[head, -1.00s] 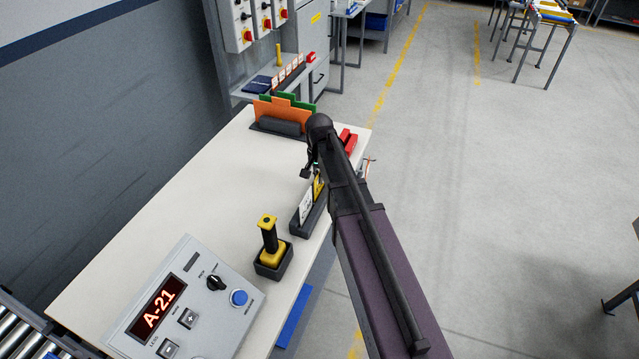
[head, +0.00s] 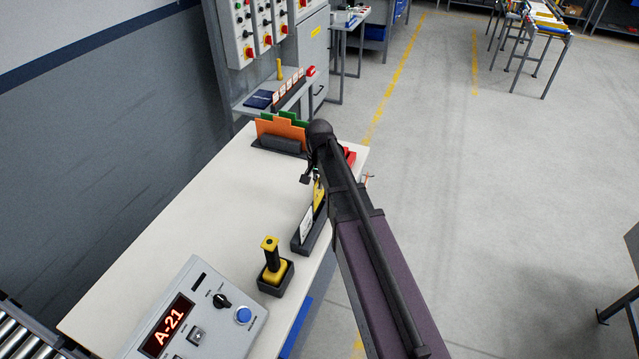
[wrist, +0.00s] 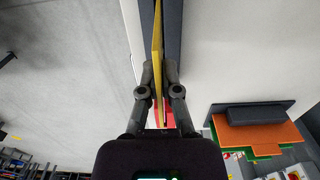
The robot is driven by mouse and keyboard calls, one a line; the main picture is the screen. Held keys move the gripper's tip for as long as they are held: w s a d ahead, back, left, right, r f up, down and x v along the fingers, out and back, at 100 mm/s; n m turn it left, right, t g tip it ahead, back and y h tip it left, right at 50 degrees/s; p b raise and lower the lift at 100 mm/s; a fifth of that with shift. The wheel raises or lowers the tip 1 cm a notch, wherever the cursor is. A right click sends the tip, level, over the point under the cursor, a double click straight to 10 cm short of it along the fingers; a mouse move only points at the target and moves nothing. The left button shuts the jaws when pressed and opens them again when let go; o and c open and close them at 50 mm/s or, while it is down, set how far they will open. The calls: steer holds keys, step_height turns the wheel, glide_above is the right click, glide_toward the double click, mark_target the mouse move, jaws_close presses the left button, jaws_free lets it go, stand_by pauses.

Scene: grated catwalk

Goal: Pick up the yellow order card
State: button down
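The yellow order card (head: 318,192) stands upright in a dark slotted holder (head: 312,236) at the right edge of the bench, behind a white card (head: 306,223). In the wrist view the yellow card (wrist: 157,35) shows as a thin edge between my fingers. My gripper (wrist: 158,68) has its fingertips closed in on both faces of the card, seemingly touching it. In the head view my arm hides most of the gripper and part of the card.
An orange and green card rack (head: 282,132) and a red object (head: 349,157) are beyond. The bench's middle is clear.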

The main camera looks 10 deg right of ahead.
steer(key=shift+r+p, duration=1.45)
steer(key=shift+r, duration=0.45)
step_height(320, 180, down, 3)
steer(key=b, duration=0.3)
steer(key=shift+s, duration=0.15)
